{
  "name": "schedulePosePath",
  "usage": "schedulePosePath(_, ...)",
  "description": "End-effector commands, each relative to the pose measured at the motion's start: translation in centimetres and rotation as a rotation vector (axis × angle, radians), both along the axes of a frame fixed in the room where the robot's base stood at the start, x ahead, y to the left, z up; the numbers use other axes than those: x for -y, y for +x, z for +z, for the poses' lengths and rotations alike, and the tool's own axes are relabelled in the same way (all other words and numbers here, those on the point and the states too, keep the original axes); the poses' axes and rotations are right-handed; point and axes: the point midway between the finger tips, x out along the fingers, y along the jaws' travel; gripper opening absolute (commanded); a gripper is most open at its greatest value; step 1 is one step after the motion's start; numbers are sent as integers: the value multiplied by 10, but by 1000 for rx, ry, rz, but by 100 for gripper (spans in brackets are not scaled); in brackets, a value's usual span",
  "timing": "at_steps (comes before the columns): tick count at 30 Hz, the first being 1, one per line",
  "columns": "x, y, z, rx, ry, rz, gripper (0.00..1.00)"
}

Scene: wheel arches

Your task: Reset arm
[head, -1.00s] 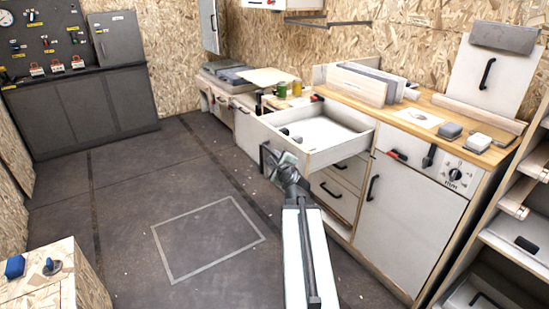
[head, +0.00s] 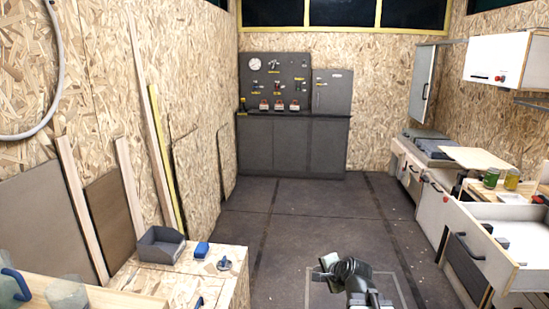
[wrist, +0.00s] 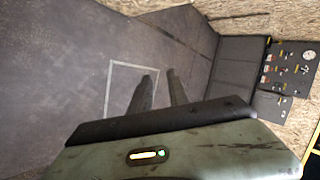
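My gripper (head: 330,266) shows at the bottom of the head view, right of centre, above the floor. In the wrist view the two dark fingers of my gripper (wrist: 159,77) stand apart with nothing between them, so it is open and empty. The fingers point over the dark floor, across the pale square outline (wrist: 130,85). My arm runs down out of the bottom of the head view, and most of it is hidden there.
An open drawer (head: 505,245) juts out at the right, near a counter. An OSB bench (head: 190,285) with a grey bin (head: 160,245) stands at lower left. The dark floor (head: 300,215) between is clear up to the grey cabinets (head: 290,145).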

Motion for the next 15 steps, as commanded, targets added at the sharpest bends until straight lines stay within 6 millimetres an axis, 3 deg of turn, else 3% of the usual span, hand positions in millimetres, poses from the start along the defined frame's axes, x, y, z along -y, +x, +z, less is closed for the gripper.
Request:
schedulePosePath(1,-23,-18,-17,-67,-109,130,22)
schedulePosePath(3,-38,-49,-40,-170,-276,325,22)
schedulePosePath(5,-35,-77,-56,-264,-405,482,22)
schedulePosePath(9,-4,-135,-75,-472,-611,800,22)
schedulePosePath(12,9,-169,-78,-571,-673,1023,22)
schedulePosePath(13,9,-172,-78,-563,-684,1082,22)
schedulePosePath(15,9,-170,-43,-560,-683,1070,22)
